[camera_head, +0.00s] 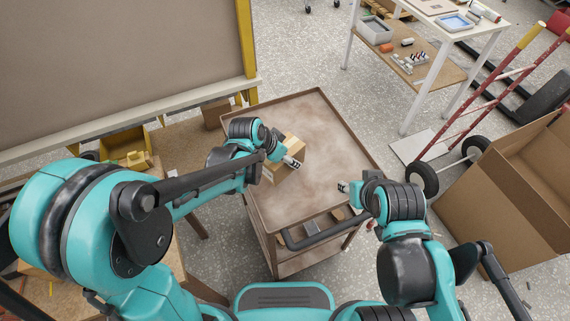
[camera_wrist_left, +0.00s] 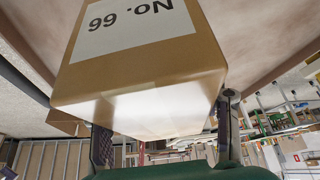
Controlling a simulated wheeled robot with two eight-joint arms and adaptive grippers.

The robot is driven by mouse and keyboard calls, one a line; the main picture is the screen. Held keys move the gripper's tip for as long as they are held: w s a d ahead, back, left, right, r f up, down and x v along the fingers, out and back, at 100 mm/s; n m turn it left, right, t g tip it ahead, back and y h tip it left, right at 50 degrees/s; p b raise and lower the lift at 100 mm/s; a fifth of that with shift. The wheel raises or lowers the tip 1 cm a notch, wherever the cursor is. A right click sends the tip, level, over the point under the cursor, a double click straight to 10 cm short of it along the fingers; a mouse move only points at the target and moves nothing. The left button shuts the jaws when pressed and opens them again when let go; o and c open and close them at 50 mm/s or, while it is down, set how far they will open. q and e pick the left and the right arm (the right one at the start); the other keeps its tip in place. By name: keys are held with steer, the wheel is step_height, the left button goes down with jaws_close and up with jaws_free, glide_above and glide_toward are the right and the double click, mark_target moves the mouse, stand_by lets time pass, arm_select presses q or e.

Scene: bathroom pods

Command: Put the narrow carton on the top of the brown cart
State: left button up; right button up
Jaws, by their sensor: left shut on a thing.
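The narrow carton (camera_head: 292,147) is a tan box over the left part of the brown cart's top (camera_head: 318,112). In the left wrist view the carton (camera_wrist_left: 185,55) fills the upper middle, with a white label reading "No. 66" upside down. My left gripper (camera_head: 281,159) is shut on the carton, and its fingers (camera_wrist_left: 165,130) flank it in the wrist view. I cannot tell whether the carton touches the cart top. My right gripper (camera_head: 347,187) is over the cart's near right edge, apart from the carton; its finger opening is unclear.
A wooden table (camera_head: 180,145) with a yellow bin (camera_head: 125,145) and a brown box (camera_head: 215,113) stands left of the cart. A large open cardboard box (camera_head: 515,190) and a red hand truck (camera_head: 480,105) are at right. The cart top's far part looks clear.

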arm_select(q)
steer(key=shift+w+a+f, duration=0.2)
steer(key=shift+w+f, duration=0.25)
steer(key=shift+w, duration=0.15)
steer(key=shift+f+b, duration=1)
steer(key=shift+f, duration=0.95)
steer(key=shift+f, duration=0.1)
steer(key=o, duration=1.5)
